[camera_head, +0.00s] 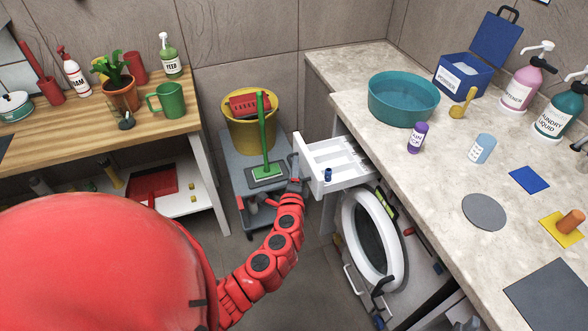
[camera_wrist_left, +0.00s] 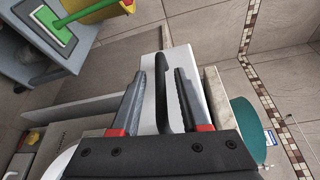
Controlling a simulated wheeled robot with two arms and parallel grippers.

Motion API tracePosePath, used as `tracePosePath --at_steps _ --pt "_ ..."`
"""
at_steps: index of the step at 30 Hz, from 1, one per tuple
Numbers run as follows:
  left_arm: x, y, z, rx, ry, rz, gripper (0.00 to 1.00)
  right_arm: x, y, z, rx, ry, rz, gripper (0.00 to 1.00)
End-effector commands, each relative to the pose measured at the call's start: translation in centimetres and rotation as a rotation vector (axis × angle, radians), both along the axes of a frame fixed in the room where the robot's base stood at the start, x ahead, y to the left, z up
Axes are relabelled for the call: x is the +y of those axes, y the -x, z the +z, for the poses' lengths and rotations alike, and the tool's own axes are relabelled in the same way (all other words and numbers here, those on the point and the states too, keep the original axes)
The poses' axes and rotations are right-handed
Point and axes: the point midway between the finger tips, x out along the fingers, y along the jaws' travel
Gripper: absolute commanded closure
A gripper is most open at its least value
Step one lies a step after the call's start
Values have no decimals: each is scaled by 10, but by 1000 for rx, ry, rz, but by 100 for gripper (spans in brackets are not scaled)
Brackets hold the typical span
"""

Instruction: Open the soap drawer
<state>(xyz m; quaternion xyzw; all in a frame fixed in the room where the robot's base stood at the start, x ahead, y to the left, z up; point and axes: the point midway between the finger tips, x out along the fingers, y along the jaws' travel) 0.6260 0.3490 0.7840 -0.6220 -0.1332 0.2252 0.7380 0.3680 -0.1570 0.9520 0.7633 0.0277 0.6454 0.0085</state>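The white soap drawer (camera_head: 340,164) is pulled out from under the counter, above the washing machine (camera_head: 374,236). Its inside is divided into compartments, and a small blue item (camera_head: 328,174) sits at its front. My left gripper (camera_head: 296,170) is at the drawer's front. In the left wrist view, the dark drawer handle (camera_wrist_left: 163,92) stands between the two fingers of my left gripper (camera_wrist_left: 162,76). The fingers are apart, with visible gaps on both sides of the handle. My right gripper is not in view.
A grey cart (camera_head: 240,170) with a yellow bucket (camera_head: 252,130) and a green mop (camera_head: 264,150) stands close left of the drawer. The stone counter (camera_head: 440,180) holds a teal basin (camera_head: 403,100), bottles and a blue box (camera_head: 465,78). A wooden table (camera_head: 150,132) is at left.

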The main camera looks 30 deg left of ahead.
Motion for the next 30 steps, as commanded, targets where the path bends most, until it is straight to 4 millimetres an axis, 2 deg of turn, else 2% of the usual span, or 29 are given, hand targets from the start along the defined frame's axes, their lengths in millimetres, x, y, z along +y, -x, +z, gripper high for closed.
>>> tracePosePath --at_steps 7,11,14,29,30 --pt "-1 1 0 0 -1 0 55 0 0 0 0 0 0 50" --pt "-6 11 0 2 -1 1 55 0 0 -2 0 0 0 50" --pt "-16 26 1 0 0 -4 55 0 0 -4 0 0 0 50" --pt "-76 129 9 2 1 -7 55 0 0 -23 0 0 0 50" --pt "-79 133 14 5 0 -5 55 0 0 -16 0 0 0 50"
